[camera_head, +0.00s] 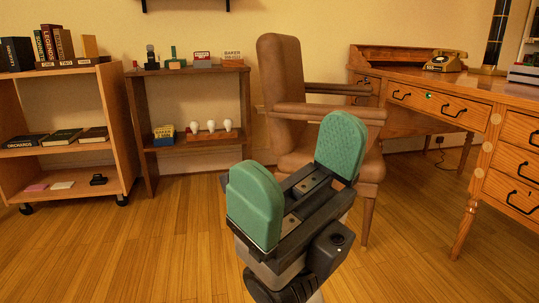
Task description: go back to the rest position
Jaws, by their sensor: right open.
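My right gripper (299,181) is in the lower middle of the head view, raised in front of the chair. Its two green padded fingers stand wide apart, with nothing between them. Its dark wrist points down toward the bottom edge of the picture. The far finger overlaps part of the chair seat in the view; I cannot tell the gap between them. My left gripper is not in the head view.
A brown chair (283,84) stands behind my gripper. A wooden desk (398,75) with a telephone (445,61) is at the right. A wheeled bookshelf (62,108) and a low shelf (140,117) are at the left. The floor (120,250) at the lower left is clear.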

